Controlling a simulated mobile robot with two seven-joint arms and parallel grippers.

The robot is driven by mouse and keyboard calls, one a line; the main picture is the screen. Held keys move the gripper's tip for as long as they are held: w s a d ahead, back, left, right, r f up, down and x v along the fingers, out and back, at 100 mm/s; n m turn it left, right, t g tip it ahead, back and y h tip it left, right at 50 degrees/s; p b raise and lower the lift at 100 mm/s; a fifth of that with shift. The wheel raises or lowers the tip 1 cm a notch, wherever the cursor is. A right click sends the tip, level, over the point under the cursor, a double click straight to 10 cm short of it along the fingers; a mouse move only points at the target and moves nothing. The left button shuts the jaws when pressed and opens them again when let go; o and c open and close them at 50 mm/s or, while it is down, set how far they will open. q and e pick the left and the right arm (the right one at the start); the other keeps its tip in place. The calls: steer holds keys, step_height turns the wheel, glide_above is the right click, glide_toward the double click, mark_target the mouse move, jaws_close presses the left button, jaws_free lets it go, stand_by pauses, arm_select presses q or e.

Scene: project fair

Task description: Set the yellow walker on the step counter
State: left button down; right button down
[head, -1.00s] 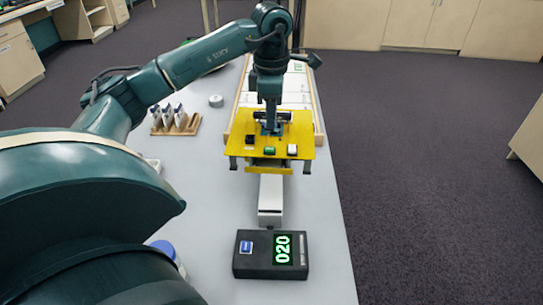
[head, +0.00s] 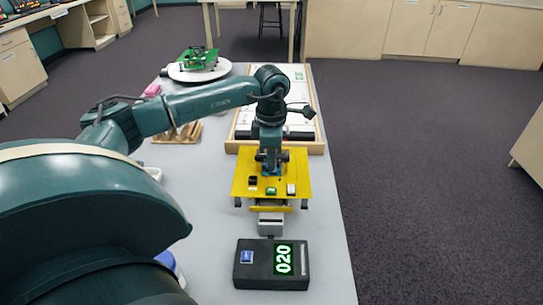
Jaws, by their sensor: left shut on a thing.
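The yellow walker (head: 298,174), a flat yellow plate with small parts on top and short legs at its corners, is in the middle of the head view. My left gripper (head: 270,170) is shut on its top from above; the fingertips are partly hidden by the parts there. The step counter (head: 262,268) is a black box with a green display reading 020, near the front of the table. A grey-white block (head: 271,225) extends from it toward the walker. The walker is over the far part of this block; I cannot tell whether they touch. My right gripper is not in view.
The grey table (head: 331,265) has its right edge close by the counter. A framed white board (head: 304,108) lies behind the walker. A wooden rack (head: 180,135) and a green walker (head: 197,58) on a white round plate (head: 212,75) stand further back left.

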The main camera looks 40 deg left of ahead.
arm_select(q)
steer(key=shift+f+b, duration=0.3)
steer(key=shift+f, duration=0.15)
steer(key=shift+f, duration=0.1)
steer(key=c, duration=1.5)
jaws_free()
steer(key=shift+o, duration=0.2)
